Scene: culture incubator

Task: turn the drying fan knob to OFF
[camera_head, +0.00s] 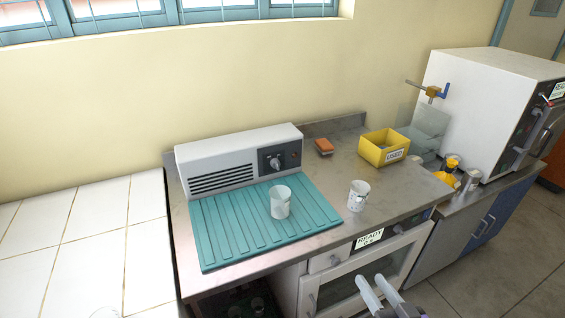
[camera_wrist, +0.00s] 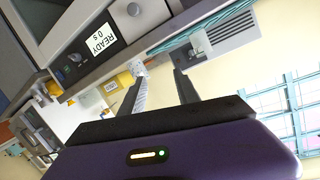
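The drying fan (camera_head: 235,160) is a white box with dark louvres at the back of the steel counter. Its grey knob (camera_head: 275,161) sits on a black panel at the fan's right end, with a small reddish spot beside it. The knob's marks are too small to read. My gripper (camera_head: 372,284) is open and empty, low in front of the counter, well apart from the knob. In the wrist view the two fingers (camera_wrist: 158,77) stand apart with nothing between them.
A teal drying mat (camera_head: 235,235) with a white beaker (camera_head: 280,202) lies in front of the fan. Another beaker (camera_head: 358,196), a yellow bin (camera_head: 383,148) and an orange-brown block (camera_head: 324,147) stand to the right. An appliance reading READY (camera_head: 369,238) is below the counter.

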